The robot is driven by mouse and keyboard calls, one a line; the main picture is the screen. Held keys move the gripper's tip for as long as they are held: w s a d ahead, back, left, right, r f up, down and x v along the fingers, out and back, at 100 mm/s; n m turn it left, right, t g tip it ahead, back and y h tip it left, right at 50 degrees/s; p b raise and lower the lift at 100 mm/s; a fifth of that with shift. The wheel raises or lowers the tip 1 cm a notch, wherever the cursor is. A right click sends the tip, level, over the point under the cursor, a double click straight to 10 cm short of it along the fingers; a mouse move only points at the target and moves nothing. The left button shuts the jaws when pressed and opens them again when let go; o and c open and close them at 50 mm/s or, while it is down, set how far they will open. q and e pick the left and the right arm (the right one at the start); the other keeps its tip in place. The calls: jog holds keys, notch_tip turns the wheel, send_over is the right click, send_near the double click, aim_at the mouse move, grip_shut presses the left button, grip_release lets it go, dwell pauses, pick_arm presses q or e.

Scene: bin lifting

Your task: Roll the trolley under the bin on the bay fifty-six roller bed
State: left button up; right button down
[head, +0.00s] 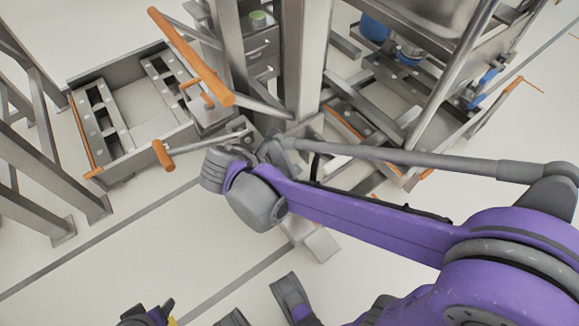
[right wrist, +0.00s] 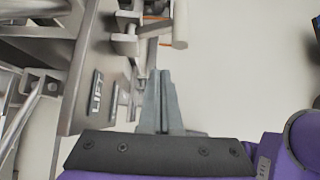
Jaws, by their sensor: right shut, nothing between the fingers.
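A low grey trolley or cart (head: 185,133) with orange trim and an orange push bar (head: 190,55) stands at the left in the head view. An orange-tipped lever (head: 163,154) sticks out near its front. A rounded metal bin (head: 425,22) shows at the top right, cut by the edge, above a steel frame. My right gripper (right wrist: 160,78) is shut and empty in the right wrist view, beside a metal panel marked LIFT (right wrist: 97,92). In the head view my right wrist hides its fingers. Part of my left gripper (head: 148,315) shows at the bottom edge; its fingers are unclear.
A thick steel post (head: 305,60) stands between the cart and the right frame. Steel legs (head: 40,190) stand at the far left. Blue parts (head: 373,28) show under the bin. The pale floor (head: 110,255) is open at the lower left.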

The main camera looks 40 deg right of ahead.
aim_at(327, 159)
jog(key=d+f+b, duration=0.2)
jog(key=d+f, duration=0.2)
jog(key=d, duration=0.4)
jog(key=shift+w+d+f, duration=0.15)
jog(key=shift+f, duration=0.05)
jog(key=shift+d+r, duration=0.15)
jog(key=shift+d, duration=0.65)
jog(key=w+d+p, duration=0.1)
jog(key=d+p, duration=0.3)
jog(key=d, duration=3.4)
jog(key=shift+w+d, duration=0.2)
jog(key=shift+d, duration=0.2)
